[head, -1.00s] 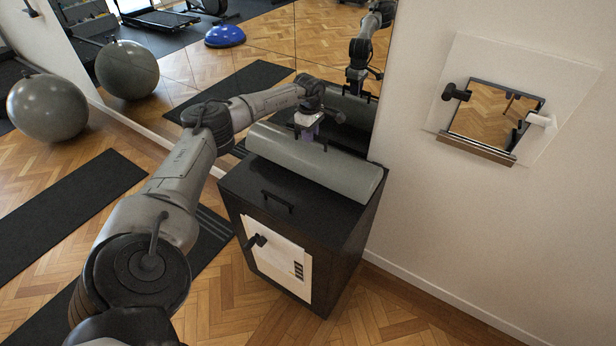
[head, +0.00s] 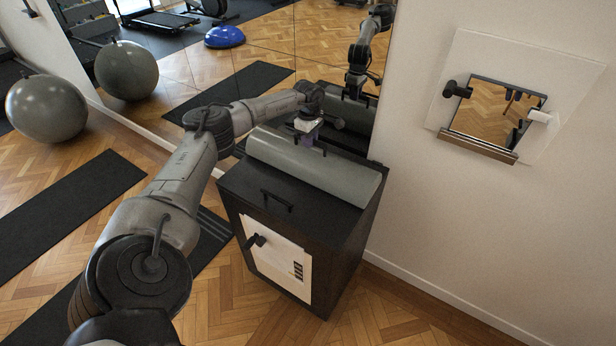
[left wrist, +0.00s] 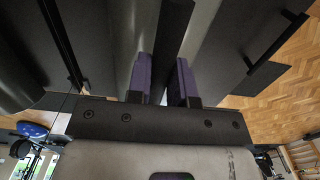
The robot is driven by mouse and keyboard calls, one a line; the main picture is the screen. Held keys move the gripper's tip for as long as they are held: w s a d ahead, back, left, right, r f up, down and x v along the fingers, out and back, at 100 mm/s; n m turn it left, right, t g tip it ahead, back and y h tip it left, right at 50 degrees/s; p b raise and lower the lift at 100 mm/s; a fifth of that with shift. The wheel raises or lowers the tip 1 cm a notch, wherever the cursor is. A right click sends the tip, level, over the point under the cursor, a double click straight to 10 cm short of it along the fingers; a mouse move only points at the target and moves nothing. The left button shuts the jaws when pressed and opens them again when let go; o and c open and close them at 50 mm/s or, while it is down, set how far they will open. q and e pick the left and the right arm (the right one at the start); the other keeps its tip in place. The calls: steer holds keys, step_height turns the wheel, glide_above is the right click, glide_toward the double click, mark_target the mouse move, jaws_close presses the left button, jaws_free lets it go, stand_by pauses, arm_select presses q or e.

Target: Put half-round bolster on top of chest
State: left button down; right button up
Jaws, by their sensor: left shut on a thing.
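The half-round bolster (head: 345,176) is a long grey-green cushion lying lengthwise over the back part of the black chest (head: 239,188) in the head view. Its left and right ends are near the chest's side edges. I cannot tell whether its underside touches the chest top or has a thin gap. My left gripper (head: 312,143) reaches down onto the bolster's upper middle and is shut on it. In the left wrist view the purple-padded fingers (left wrist: 162,82) stand close around part of the bolster (left wrist: 202,30). My right gripper is not in view.
A black handle (head: 277,201) stands on the chest top in front of the bolster. A large wall mirror (head: 270,55) is close behind the chest and reflects my arm. A framed panel with a small mirror (head: 490,115) is on the right wall. Exercise balls (head: 46,108) are at left.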

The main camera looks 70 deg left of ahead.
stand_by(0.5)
arm_select(q)
steer(key=shift+f, duration=0.25)
steer(key=c, duration=1.1)
jaws_free()
steer(key=shift+w+a, duration=0.1)
steer(key=shift+o, duration=0.8)
steer(key=shift+f, duration=0.15)
steer(key=o, duration=0.3)
